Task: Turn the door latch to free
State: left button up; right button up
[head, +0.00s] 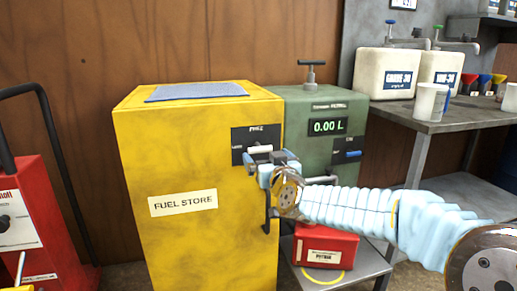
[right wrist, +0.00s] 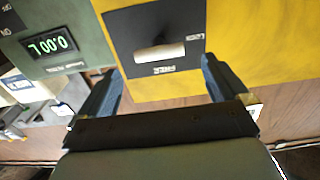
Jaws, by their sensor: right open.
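The door latch is a white bar (head: 260,149) on a black plate (head: 240,136) at the upper right of the yellow fuel store's front. The bar lies level, in line with the small mark at the plate's left; the mark at the top reads FREE. In the right wrist view, upside down, the white bar (right wrist: 160,53) shows ahead, between the fingers' lines. My right gripper (head: 272,158) is open and empty, just in front of and below the latch, and hides the plate's lower part. In that wrist view its fingers (right wrist: 160,70) appear apart from the bar. My left gripper is not in view.
A green pump (head: 300,105) with a 0.00 L display and a blue switch stands right of the yellow cabinet (head: 200,240). A red can (head: 325,245) sits on a low shelf below. A bench (head: 425,122) with white jugs is at right, a red machine (head: 30,230) at left.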

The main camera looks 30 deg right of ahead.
aim_at(262, 151)
jog(key=x, duration=0.6)
jog(key=shift+w+p, duration=0.3)
jog(key=shift+p, duration=0.1)
jog(key=c, duration=0.7)
jog(key=shift+f+m+b, duration=0.2)
jog(key=shift+m+b, duration=1.1)
jog(key=m+b, duration=0.3)
jog(key=m, duration=0.2)
jog(key=shift+d, duration=0.1)
jog(key=m+b, duration=0.2)
jog(key=m, duration=0.4)
jog(key=shift+b, duration=0.35)
jog(key=m+b, duration=0.1)
jog(key=m, duration=0.3)
jog(key=shift+d+m, duration=0.1)
jog(key=shift+m, duration=0.2)
